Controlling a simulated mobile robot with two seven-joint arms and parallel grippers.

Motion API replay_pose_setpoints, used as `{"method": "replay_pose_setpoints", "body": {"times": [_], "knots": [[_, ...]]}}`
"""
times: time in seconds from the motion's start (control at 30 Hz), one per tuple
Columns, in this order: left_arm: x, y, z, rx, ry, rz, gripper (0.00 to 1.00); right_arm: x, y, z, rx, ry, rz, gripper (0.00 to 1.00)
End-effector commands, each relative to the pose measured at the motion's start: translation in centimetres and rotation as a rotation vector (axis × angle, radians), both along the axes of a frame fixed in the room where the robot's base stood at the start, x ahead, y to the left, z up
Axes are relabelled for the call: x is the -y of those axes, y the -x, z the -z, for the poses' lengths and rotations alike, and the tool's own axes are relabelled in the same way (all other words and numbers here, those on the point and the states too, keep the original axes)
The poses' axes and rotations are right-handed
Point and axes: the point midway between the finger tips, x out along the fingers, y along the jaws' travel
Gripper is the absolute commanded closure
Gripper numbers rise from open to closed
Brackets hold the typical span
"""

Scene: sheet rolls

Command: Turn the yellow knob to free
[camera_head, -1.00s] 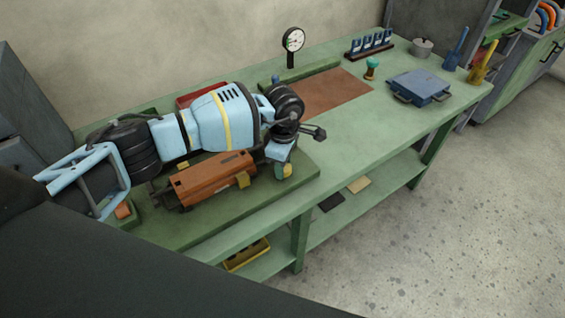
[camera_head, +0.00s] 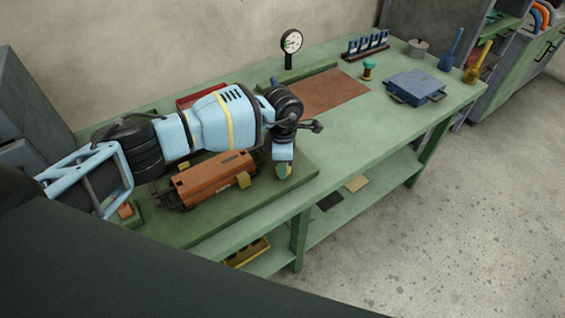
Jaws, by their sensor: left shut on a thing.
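The sheet rolls machine with an orange cover (camera_head: 213,178) sits on a green base on the bench. A small yellow knob (camera_head: 289,171) shows at the machine's right end, mostly hidden by my left gripper (camera_head: 283,169). My left arm reaches in from the left above the machine, and its gripper points down and is shut on the yellow knob. The fingertips are small in this view and partly cover the knob, so its exact angle cannot be told. My right gripper is not in view.
The green bench (camera_head: 330,128) carries a dial gauge (camera_head: 291,41), a brown mat (camera_head: 325,95), a teal-topped stamp (camera_head: 368,70) and a blue box (camera_head: 416,87). A lower shelf (camera_head: 375,180) holds flat pieces. The bench top right of the machine is clear.

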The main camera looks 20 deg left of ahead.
Motion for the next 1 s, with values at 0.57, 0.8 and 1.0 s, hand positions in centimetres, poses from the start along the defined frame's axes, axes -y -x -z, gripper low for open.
{"method": "replay_pose_setpoints", "body": {"times": [0.57, 0.8, 1.0], "knots": [[0.0, 0.0, -0.1, 0.000, 0.001, 0.000, 0.41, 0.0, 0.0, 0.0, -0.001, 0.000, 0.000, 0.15], [0.0, -0.1, -2.4, 0.004, 0.002, 0.001, 0.41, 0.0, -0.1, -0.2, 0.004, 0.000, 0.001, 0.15], [0.0, -0.1, -5.6, 0.004, 0.001, 0.001, 0.41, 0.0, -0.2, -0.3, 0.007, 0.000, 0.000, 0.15]]}}
